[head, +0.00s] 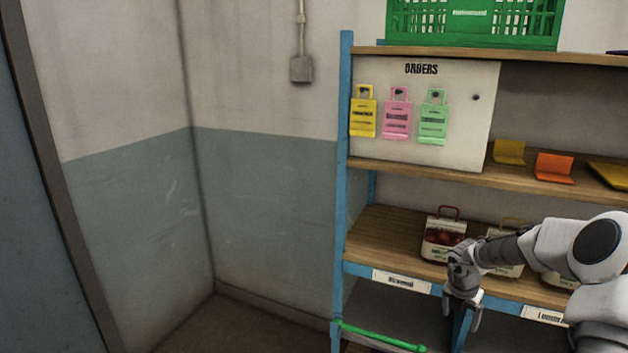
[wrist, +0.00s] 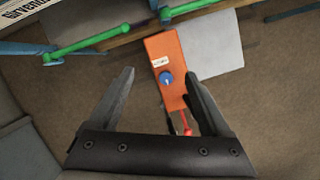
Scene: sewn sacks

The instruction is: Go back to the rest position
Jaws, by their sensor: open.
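My gripper (head: 463,308) hangs in front of the lower shelves in the head view, fingers pointing down. In the wrist view my gripper (wrist: 161,79) has its two fingers spread wide, with nothing held between them. An orange object (wrist: 165,65) with a white label and a blue knob shows beyond the fingers, apart from them as far as I can tell. A white sack with a red handle (head: 443,238) stands on the shelf behind my arm. Another sack with a yellow handle (head: 507,263) is partly hidden by my arm.
A blue-posted rack (head: 341,180) with wooden shelves stands at right. It carries an orders board (head: 480,125) with three coloured tags, and a green crate (head: 472,22) on top. A green bar (head: 380,336) juts out low on the rack. The floor (head: 205,325) at left looks clear.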

